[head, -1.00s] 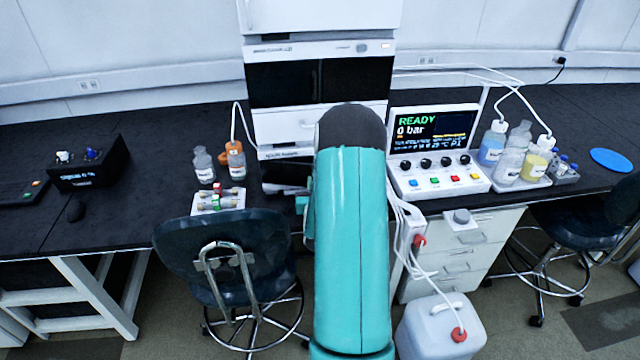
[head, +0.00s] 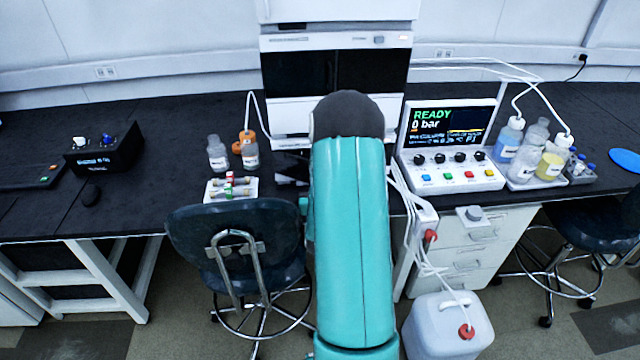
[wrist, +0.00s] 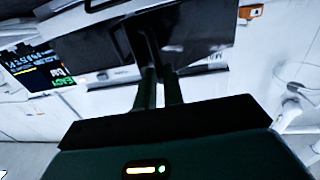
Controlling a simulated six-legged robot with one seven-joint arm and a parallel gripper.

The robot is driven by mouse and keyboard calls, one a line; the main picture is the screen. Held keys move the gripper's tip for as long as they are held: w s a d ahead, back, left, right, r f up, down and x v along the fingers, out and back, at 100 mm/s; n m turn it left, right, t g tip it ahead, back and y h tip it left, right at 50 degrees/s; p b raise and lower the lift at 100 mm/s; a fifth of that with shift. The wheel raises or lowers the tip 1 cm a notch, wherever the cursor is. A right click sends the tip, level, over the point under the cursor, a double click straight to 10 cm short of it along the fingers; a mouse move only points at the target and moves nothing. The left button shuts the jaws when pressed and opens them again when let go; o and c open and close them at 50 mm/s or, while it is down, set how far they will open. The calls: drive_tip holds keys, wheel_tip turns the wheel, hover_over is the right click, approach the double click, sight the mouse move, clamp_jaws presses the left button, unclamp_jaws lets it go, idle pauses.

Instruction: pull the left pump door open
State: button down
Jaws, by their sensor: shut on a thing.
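The pump unit is the white module with two dark glossy doors in the middle of the stack. The left pump door (head: 298,72) is on the left of a dark upright seam, beside the right pump door (head: 377,72). In the head view both look close to flush, and I cannot tell any small opening. My arm covers their lower middle and hides my gripper there. In the wrist view, which looks turned over, my gripper's (wrist: 153,50) two fingers reach to the dark door panels (wrist: 205,28) at the seam. They are shut on a door edge or handle; the contact is dark.
The control panel with its READY screen (head: 452,120) stands right of the stack. Bottles (head: 217,153) and a vial tray (head: 231,188) stand left of it. A chair (head: 240,225) is at the bench front, left of my arm. A white canister (head: 447,325) stands on the floor.

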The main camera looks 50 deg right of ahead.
drive_tip(key=shift+w+a+r, duration=0.3)
drive_tip(key=shift+w+r, duration=0.05)
drive_tip(key=shift+w, duration=0.25)
drive_tip(key=c, duration=1.5)
unclamp_jaws()
drive_tip(key=shift+w, duration=0.1)
drive_tip(key=shift+d, duration=0.1)
drive_tip(key=shift+s, duration=0.35)
drive_tip(key=shift+f, duration=0.25)
drive_tip(key=shift+s+d, duration=0.1)
drive_tip(key=shift+d, duration=0.05)
